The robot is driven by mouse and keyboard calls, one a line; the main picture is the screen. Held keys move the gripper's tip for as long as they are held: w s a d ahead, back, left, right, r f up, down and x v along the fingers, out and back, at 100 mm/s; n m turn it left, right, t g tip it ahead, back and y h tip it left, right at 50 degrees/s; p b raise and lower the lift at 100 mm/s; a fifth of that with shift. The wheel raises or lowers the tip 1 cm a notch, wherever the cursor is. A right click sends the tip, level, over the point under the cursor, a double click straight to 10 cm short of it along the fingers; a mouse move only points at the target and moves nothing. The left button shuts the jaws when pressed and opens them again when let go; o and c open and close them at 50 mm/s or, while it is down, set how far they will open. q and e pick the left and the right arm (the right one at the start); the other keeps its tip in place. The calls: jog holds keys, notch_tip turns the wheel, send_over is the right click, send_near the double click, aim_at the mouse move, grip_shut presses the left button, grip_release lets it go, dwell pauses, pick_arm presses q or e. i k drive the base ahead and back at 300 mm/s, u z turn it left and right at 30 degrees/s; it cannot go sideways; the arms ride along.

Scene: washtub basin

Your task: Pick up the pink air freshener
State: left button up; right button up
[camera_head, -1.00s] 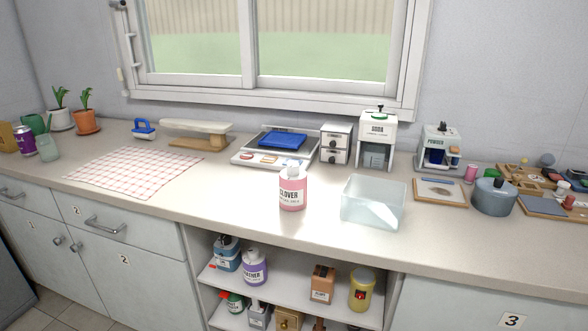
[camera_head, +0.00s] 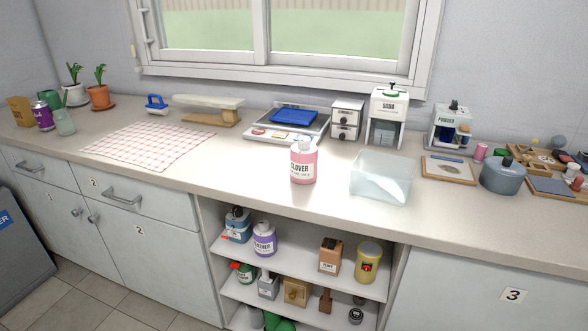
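A pink bottle (camera_head: 303,163) with a pale cap and a label reading "CLOVER" stands upright at the front middle of the counter. I cannot tell from labels which of these two is the air freshener. Neither of my grippers is in view.
A translucent tub (camera_head: 381,178) stands just right of the pink bottle. A scale-like tray (camera_head: 287,124) and white dispensers (camera_head: 388,116) stand behind. A checked cloth (camera_head: 148,146) lies left. Open shelves (camera_head: 300,258) below hold several bottles.

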aim_at(303, 164)
jog(key=u, duration=0.5)
jog(key=k, duration=1.15)
jog(key=z, duration=0.6)
jog(key=i, duration=1.6)
jog(key=u, duration=0.6)
